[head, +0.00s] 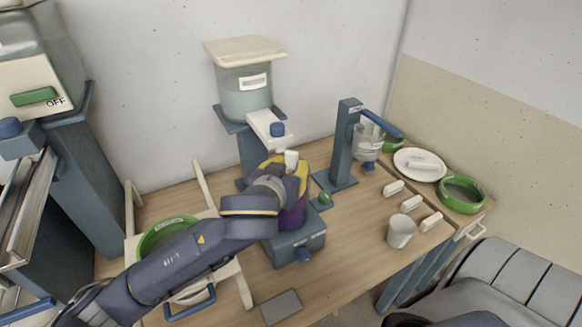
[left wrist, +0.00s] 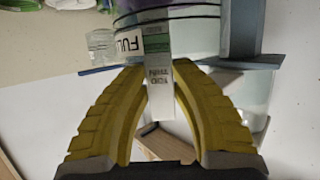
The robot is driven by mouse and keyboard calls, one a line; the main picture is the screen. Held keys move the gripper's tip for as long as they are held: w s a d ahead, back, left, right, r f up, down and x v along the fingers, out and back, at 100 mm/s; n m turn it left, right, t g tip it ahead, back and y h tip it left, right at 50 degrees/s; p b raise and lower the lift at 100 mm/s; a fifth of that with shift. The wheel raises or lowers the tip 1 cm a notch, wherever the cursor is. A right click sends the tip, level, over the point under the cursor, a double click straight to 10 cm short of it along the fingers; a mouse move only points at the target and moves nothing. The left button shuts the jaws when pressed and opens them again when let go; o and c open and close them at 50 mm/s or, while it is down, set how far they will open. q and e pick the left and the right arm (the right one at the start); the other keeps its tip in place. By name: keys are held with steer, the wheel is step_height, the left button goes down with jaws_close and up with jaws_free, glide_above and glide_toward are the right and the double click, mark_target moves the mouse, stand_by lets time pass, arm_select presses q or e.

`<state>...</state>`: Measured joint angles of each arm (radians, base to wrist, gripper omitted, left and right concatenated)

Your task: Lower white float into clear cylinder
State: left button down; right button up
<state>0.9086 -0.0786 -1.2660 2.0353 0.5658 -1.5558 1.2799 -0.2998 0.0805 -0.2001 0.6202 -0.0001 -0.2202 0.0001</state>
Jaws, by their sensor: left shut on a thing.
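My left gripper (head: 284,167) has yellow fingers and is shut on the white float (head: 291,158), whose pale top pokes up between them. In the left wrist view the float (left wrist: 157,70) is a narrow white strip with a green band and small print, held between the yellow fingers (left wrist: 160,85). The clear cylinder (head: 297,212) holds purple liquid and stands just below the gripper, partly hidden by it. In the left wrist view the cylinder (left wrist: 195,38) has a "FULL" label, and the float overlaps it. I cannot tell whether the float's lower end is inside. My right gripper is not in view.
The cylinder stands on a blue-grey base (head: 296,246), with a tank (head: 245,92) and its spout block (head: 268,128) close behind. A stand with a clear jar (head: 368,142), a white cup (head: 400,231), a plate (head: 420,165) and a green bucket (head: 461,194) are to the right.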

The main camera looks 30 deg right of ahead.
arm_select(q)
steer(key=c, duration=1.1)
jaws_free()
